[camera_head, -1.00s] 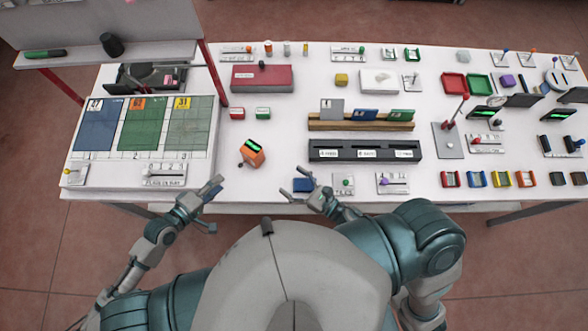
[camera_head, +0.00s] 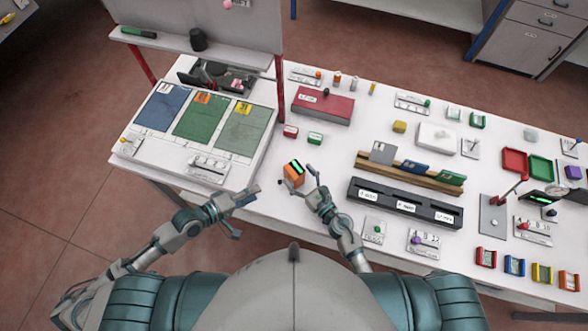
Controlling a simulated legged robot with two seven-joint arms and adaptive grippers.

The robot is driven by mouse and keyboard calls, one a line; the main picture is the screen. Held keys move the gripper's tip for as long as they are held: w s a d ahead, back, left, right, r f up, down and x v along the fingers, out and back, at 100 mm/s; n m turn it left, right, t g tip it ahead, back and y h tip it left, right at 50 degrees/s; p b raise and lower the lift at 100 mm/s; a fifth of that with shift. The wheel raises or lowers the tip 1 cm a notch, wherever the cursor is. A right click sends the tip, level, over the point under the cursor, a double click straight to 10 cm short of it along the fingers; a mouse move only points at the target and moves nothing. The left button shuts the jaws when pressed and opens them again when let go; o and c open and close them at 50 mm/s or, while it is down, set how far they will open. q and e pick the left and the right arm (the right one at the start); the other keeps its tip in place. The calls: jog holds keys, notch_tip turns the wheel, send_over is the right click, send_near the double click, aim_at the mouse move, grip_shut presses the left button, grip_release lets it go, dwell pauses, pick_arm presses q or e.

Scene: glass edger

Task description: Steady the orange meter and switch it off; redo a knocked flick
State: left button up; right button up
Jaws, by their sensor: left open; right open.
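The orange meter (camera_head: 293,174) stands on the white table in front of me, with a lit green display on its dark upper face. Its switch is too small to make out. My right gripper (camera_head: 303,182) is open, its fingers close to the meter's right side; I cannot tell whether they touch it. My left gripper (camera_head: 242,200) is open and empty, to the left of the meter and nearer the table's front edge, apart from it.
A board with blue, green and grey-green panels (camera_head: 201,121) lies to the left. Small red (camera_head: 290,131) and green (camera_head: 314,138) blocks sit behind the meter. A black slotted rack (camera_head: 405,203) and a wooden card holder (camera_head: 410,172) stand to the right.

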jog(key=shift+x, duration=1.4)
jog(key=c, duration=1.4)
